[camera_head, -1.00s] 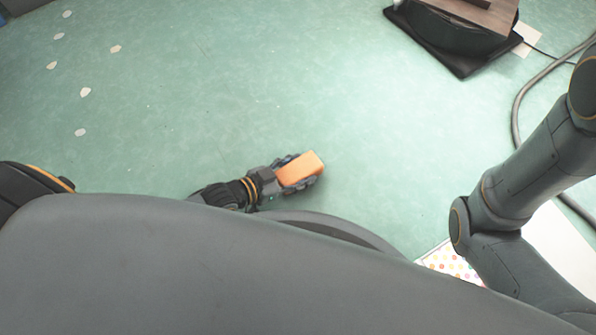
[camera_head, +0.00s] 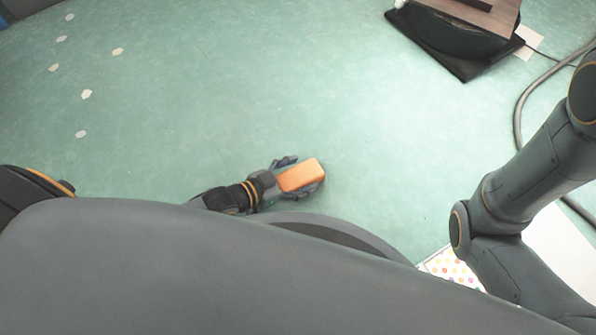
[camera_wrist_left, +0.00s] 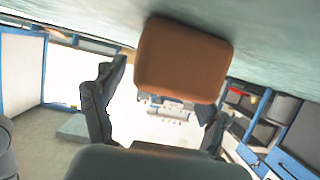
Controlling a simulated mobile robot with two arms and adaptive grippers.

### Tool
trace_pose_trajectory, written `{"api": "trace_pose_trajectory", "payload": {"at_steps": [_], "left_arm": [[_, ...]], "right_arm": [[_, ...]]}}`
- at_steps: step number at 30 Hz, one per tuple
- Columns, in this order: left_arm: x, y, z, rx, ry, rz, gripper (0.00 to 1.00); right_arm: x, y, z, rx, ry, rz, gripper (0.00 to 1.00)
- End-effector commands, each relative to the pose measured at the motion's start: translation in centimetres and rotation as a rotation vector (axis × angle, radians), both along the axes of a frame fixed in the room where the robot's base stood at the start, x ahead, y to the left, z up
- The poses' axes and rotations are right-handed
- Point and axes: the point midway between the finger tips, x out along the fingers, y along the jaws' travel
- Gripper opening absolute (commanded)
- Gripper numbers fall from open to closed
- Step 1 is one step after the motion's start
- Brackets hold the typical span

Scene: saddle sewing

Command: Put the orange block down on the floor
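The orange block (camera_head: 301,175) is at the lower middle of the head view, against the green floor (camera_head: 220,100). My left gripper (camera_head: 298,177) is around it, and its upper finger stands apart from the block with a visible gap. In the left wrist view the block (camera_wrist_left: 182,62) is at the top, next to the green floor surface, and looks to rest on it. The fingers there are spread, the left one clear of the block; the right one is partly hidden behind the block. My right arm shows at the right of the head view, but its gripper is out of view.
A dark stand with a brown top (camera_head: 465,30) is at the upper right. A grey hose (camera_head: 520,110) runs down the right side. A dotted sheet (camera_head: 452,268) lies at the lower right. Small pale scraps (camera_head: 87,94) lie at the upper left. The middle floor is clear.

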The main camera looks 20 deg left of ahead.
Motion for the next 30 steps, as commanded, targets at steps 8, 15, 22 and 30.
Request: {"api": "trace_pose_trajectory", "payload": {"at_steps": [8, 15, 22, 30], "left_arm": [[-0.1, 0.0, -1.3, 0.011, 0.001, -0.001, 0.79], [-1.0, 0.7, 0.7, 0.015, 0.007, 0.0, 0.79], [-4.8, 3.7, 3.2, 0.013, 0.011, 0.001, 0.79], [-8.1, 6.4, 4.8, 0.013, 0.009, 0.003, 0.79]], "right_arm": [[0.0, 0.0, -0.5, 0.0, 0.0, 0.0, 0.4], [0.0, 0.0, 1.0, 0.001, 0.001, 0.0, 0.4], [0.0, 0.0, 4.9, 0.0, 0.001, 0.0, 0.4], [0.0, 0.0, 7.5, 0.0, -0.001, 0.0, 0.4]]}}
